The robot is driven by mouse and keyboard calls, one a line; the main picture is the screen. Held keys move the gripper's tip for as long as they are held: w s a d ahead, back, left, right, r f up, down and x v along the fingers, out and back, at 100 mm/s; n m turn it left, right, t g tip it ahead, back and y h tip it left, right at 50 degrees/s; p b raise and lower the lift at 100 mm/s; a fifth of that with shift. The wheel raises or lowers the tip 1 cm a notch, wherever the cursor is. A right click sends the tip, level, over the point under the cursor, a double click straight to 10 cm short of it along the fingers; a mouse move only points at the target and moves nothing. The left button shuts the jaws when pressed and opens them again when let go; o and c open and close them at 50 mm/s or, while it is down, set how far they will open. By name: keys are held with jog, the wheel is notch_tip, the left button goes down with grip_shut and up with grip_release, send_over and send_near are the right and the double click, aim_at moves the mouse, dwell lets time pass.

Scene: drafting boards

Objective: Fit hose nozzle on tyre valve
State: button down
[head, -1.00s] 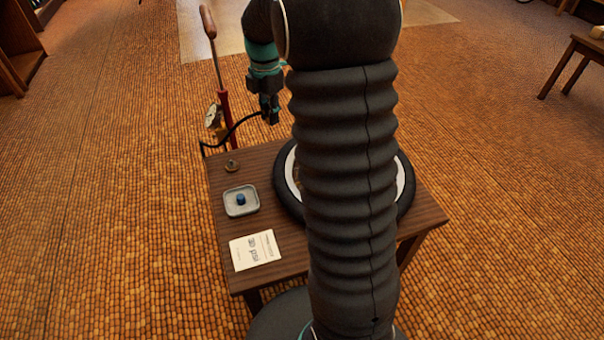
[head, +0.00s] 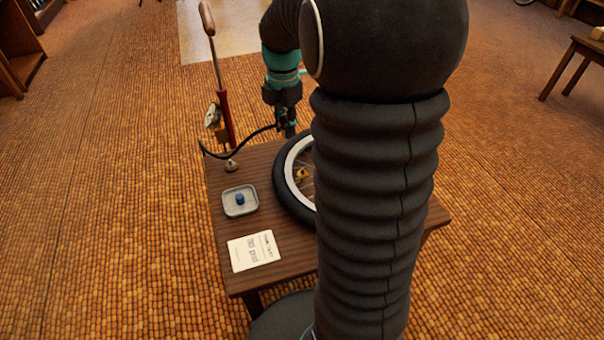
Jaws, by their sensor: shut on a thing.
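My gripper (head: 287,130) is shut on the end of the black hose (head: 255,131), above the far edge of the wooden table. The nozzle itself is mostly hidden between the fingers. The wheel with its black tyre (head: 283,191) and pale rim lies flat on the table, below and slightly right of my gripper. My arm covers its right part. A small brass-coloured piece (head: 302,174) shows inside the rim. I cannot make out the tyre valve. The hose runs left to the red floor pump (head: 228,118) behind the table.
On the table (head: 223,220), left of the wheel, are a grey tray (head: 229,211) holding a blue cap (head: 240,199), a small round metal piece (head: 231,166) and a printed card (head: 254,251). The pump's gauge (head: 212,116) stands close to the hose.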

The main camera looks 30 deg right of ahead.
jog(key=shift+s+d+b, duration=0.2)
jog(key=shift+s+b, duration=0.05)
jog(key=shift+s, duration=1.4)
jog(key=shift+s+d+b, duration=0.2)
jog(key=shift+s, duration=1.4)
jog(key=shift+f, duration=0.1)
jog(key=shift+f+b, duration=1.65)
jog(key=shift+f, duration=0.85)
jog(key=shift+f+b, duration=0.8)
jog(key=shift+f, duration=0.5)
jog(key=c, duration=0.9)
grip_release()
jog(key=shift+c, duration=0.2)
jog(key=shift+r, duration=0.1)
notch_tip(320, 180, up, 12)
